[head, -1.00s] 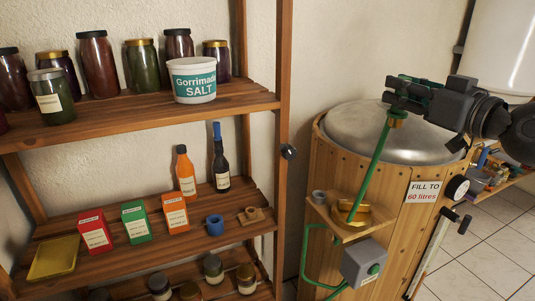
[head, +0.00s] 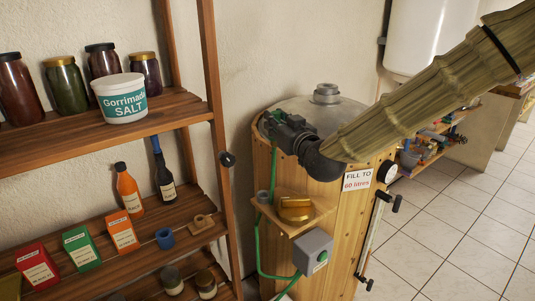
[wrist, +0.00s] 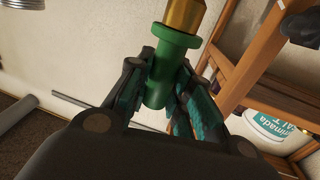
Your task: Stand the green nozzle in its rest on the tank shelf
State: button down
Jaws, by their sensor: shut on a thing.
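The green nozzle (wrist: 160,75) with a brass end (wrist: 184,14) is between my fingers in the wrist view. My gripper (wrist: 158,88) is shut on its green body. In the head view my gripper (head: 275,122) is above the tank shelf (head: 292,228), in front of the tank's left side, and mostly hides the nozzle. A small grey ring-shaped holder (head: 262,196), which looks like the rest, is on the shelf's left end, below and apart from my gripper. A green hose (head: 274,170) hangs from the gripper area past the shelf.
A brass block-like thing (head: 295,208) sits on the shelf beside the grey holder. A grey box (head: 313,251) is mounted below, with the hose running to it. The wooden rack (head: 222,150) with jars and bottles stands close on the left. The wooden tank (head: 340,225) has a metal lid.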

jog(key=w+a+f+m+h+p, duration=0.1)
jog(key=a+f+h, duration=0.1)
jog(key=f, duration=0.4)
jog(key=w+a+f+m+t+h+p, duration=0.1)
jog(key=f+m+h+p, duration=0.1)
jog(key=f, duration=0.4)
jog(key=shift+w+a+f+m+t+h, duration=0.2)
jog(key=shift+a+f+m+t+h, duration=0.15)
jog(key=shift+h, duration=0.55)
jog(key=shift+s+a+f, duration=0.1)
notch_tip(320, 180, down, 5)
jog(key=b, duration=0.3)
jog(key=shift+r, duration=0.2)
jog(key=shift+b, duration=0.65)
dwell(0.4)
jog(key=shift+f+b, duration=1.2)
jog(key=shift+f, duration=0.45)
